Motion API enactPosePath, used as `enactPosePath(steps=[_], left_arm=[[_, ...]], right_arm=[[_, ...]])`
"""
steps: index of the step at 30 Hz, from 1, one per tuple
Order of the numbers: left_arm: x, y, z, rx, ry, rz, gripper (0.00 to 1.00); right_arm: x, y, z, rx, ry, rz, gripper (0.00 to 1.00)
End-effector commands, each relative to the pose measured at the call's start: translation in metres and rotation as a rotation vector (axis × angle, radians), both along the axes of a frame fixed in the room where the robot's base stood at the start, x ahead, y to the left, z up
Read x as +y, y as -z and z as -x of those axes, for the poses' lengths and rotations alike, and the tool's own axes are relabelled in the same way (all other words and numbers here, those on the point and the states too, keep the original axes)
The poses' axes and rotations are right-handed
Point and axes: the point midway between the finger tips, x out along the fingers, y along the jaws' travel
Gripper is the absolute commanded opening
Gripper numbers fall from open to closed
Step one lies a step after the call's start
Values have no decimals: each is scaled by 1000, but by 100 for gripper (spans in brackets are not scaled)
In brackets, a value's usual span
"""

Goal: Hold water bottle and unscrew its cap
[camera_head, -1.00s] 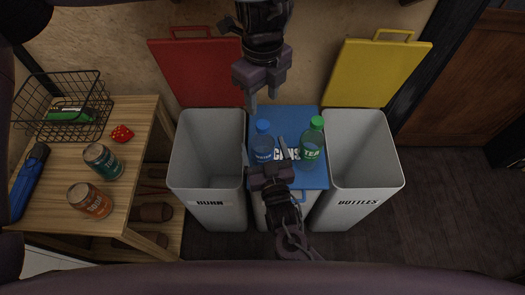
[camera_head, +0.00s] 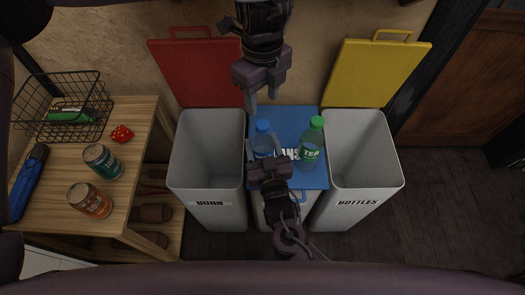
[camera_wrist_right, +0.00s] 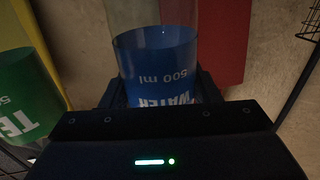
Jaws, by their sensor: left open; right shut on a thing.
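The water bottle (camera_head: 264,143), clear with a blue label and blue cap (camera_head: 262,126), stands upright on the blue lid marked CANS. My right gripper (camera_head: 265,156), coming up from below in the head view, is shut on its body. The right wrist view shows the bottle's blue label (camera_wrist_right: 160,68) between the jaws. The cap is on the bottle. My left gripper (camera_head: 262,97), at the top of the head view, is open and empty, its fingers pointing down just above and apart from the cap in the picture.
A green-capped tea bottle (camera_head: 311,150) stands close right on the blue lid (camera_head: 290,118). Open bins marked BURN (camera_head: 211,203) and BOTTLES (camera_head: 358,203) flank it. Red (camera_head: 198,75) and yellow (camera_head: 378,73) lids lean on the wall. A wooden shelf (camera_head: 142,130) with cans is left.

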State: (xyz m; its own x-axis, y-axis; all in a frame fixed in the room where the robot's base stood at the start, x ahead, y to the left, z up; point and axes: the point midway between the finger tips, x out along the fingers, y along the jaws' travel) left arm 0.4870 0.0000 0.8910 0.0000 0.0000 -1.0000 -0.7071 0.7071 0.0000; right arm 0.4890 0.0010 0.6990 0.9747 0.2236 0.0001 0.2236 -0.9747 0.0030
Motion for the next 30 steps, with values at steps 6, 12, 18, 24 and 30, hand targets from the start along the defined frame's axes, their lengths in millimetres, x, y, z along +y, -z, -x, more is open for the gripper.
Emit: enactPosePath(steps=[6,12,18,24,30], left_arm=[[0,0,0,0,111,0,46],[0,0,0,0,480,0,46],[0,0,0,-1,929,-1,46],[0,0,0,-1,1377,-1,46],[0,0,0,-1,1825,-1,46]], right_arm=[[0,0,0,0,0,0,0],[0,0,0,0,0,0,0],[0,0,0,1,0,0,0],[0,0,0,1,0,0,0],[0,0,0,1,0,0,0]])
